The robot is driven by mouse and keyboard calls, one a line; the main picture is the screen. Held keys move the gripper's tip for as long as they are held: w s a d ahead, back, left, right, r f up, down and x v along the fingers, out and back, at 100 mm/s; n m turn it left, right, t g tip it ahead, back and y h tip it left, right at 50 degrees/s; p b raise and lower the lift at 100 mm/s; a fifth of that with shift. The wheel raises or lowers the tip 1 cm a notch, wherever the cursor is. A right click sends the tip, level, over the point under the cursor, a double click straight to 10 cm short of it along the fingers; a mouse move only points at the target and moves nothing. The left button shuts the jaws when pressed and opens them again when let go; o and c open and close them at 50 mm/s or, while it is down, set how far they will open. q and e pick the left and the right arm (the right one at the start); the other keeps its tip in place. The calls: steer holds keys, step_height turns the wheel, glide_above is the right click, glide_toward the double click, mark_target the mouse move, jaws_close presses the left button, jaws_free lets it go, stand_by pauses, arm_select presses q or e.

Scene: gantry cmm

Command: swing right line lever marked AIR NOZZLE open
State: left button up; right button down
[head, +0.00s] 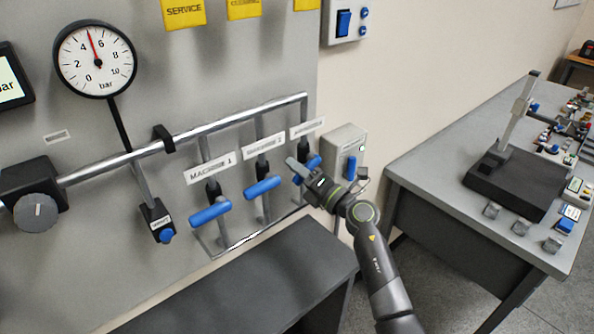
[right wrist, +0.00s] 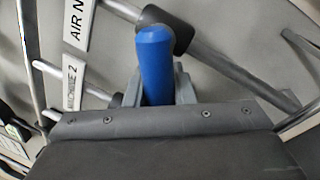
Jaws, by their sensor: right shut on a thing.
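The blue lever (head: 314,162) of the right line is below the AIR NOZZLE label (head: 307,128), whose text is too small to read in the head view. In the right wrist view the blue lever (right wrist: 155,55) stands between the fingers, and part of its label (right wrist: 78,22) reads "AIR N". My right gripper (head: 300,173) is shut on this lever and hides part of it; the fingers also show in the right wrist view (right wrist: 158,88). The lever appears to lie across its down pipe, like its neighbours. My left gripper is not in view.
Two more blue levers, MACHINE 1 (head: 209,212) and the middle line's (head: 262,187), are left of my gripper. A grey box (head: 343,143) is close on its right. A dark bench (head: 255,285) is below. The pressure gauge (head: 95,60) reads about 5 bar.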

steer(key=shift+d+f+n, duration=0.1)
steer(key=shift+f+n, duration=0.15)
steer(key=shift+n, duration=0.35)
steer(key=c, duration=1.2)
jaws_free()
steer(key=shift+c, duration=0.2)
steer(key=b+v, duration=0.3)
steer(key=v, duration=1.4)
steer(key=shift+d+r, duration=0.15)
steer(key=shift+d, duration=0.1)
